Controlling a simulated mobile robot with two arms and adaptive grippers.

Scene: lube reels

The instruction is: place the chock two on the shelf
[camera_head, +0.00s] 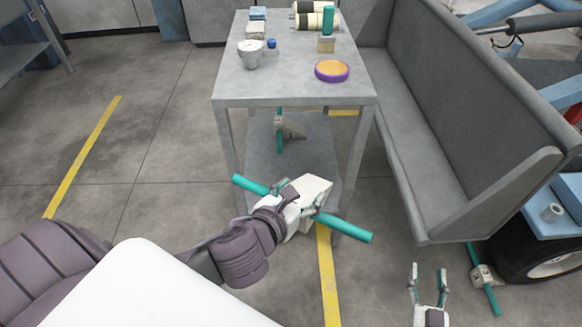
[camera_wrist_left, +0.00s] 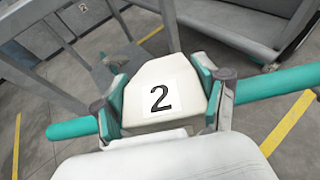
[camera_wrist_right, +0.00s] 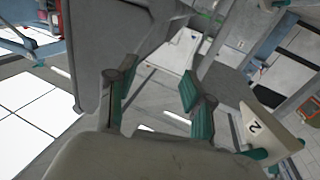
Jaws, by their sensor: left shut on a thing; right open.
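Chock two (camera_head: 315,187) is a pale wedge block with a long teal bar. It bears a "2" label in the left wrist view (camera_wrist_left: 160,97) and also shows at the right of the right wrist view (camera_wrist_right: 272,127). My left gripper (camera_head: 298,196) is shut on it, holding it in front of the grey table. The lower shelf (camera_head: 262,165) of that table lies just beyond the chock, which hides part of it. Another chock (camera_head: 291,130) with a teal bar sits toward the back of that shelf. My right gripper (camera_head: 428,272) is open and empty at the lower right.
The table top (camera_head: 285,88) holds a white mug (camera_head: 250,55), a purple and orange disc (camera_head: 332,70), a brush (camera_head: 326,44) and other items. A grey bench (camera_head: 440,170) stands close on the right. Another chock (camera_head: 484,275) lies by a wheel (camera_head: 548,262). The left floor is clear.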

